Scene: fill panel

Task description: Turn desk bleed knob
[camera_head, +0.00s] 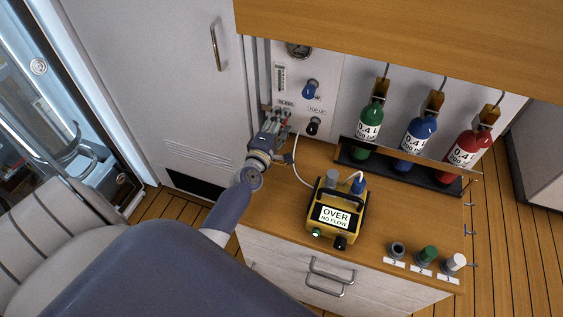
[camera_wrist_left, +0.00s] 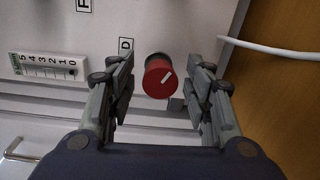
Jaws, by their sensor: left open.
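The bleed knob (camera_wrist_left: 159,77) is red with a white pointer line tilted up to the right. In the left wrist view it sits between the two open fingers of my left gripper (camera_wrist_left: 160,88), with a visible gap on each side. In the head view my left gripper (camera_head: 279,118) is at the lower left of the white panel (camera_head: 345,75), below the BLEED label, and mostly hides the red knob. My right gripper is not in view.
A blue knob (camera_head: 310,88) and a black knob (camera_head: 313,126) are on the panel, right of my gripper. A yellow meter (camera_head: 324,234) reading "OVER NO FLOW" stands on the desk, with a white hose (camera_head: 297,165) running up. Green, blue and red bottles (camera_head: 466,149) stand at right.

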